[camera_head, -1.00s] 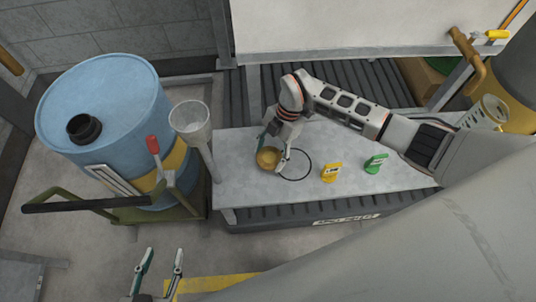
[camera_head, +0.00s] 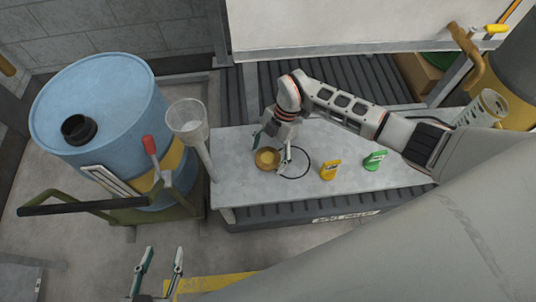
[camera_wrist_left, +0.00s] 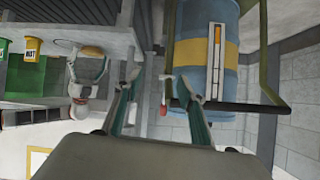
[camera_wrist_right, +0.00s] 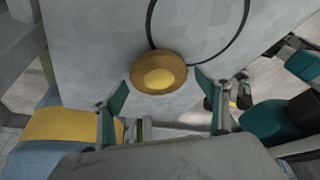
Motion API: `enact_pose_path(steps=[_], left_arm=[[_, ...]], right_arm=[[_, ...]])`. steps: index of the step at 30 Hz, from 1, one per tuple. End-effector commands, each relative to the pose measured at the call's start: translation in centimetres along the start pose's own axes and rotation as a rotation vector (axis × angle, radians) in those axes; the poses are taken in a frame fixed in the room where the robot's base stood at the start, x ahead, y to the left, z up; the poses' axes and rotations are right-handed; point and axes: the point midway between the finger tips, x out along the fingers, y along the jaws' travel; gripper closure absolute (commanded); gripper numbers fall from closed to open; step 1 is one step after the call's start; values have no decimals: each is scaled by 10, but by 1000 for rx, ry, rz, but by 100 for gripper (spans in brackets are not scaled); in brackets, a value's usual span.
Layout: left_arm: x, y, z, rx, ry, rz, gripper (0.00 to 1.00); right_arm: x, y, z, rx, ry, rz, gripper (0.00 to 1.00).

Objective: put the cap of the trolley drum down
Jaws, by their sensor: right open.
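The brass-coloured cap (camera_head: 267,159) rests on the light grey table (camera_head: 237,186), at the left edge of a black ring outline. In the right wrist view the cap (camera_wrist_right: 158,73) lies flat just beyond the fingertips, overlapping the ring line. My right gripper (camera_head: 272,147) is open around and above the cap, with a gap to each finger. The blue trolley drum (camera_head: 110,100) stands at the left with a dark open neck (camera_head: 79,129) on its top. My left gripper (camera_head: 159,262) is open and empty, low in front of the table.
A clear funnel or cup (camera_head: 187,118) stands between drum and table. The trolley handle (camera_head: 80,207) crosses before the drum. The table's left end is bare.

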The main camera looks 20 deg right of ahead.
Motion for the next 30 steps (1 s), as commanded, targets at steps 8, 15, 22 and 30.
enact_pose_path(steps=[8, 15, 22, 30], left_arm=[[-4, -14, -8, 38, -5, -25, 60], [-10, -20, 11, 54, -47, -35, 60], [-9, -20, 13, 52, -50, -35, 60], [-9, -18, 17, 48, -56, -34, 60]], right_arm=[[-59, 5, 0, -3, -9, 13, 26], [-102, 3, -1, -2, -5, 9, 26], [-119, 1, 0, -1, -2, 3, 26], [-119, 0, 0, 0, 0, 0, 26]])
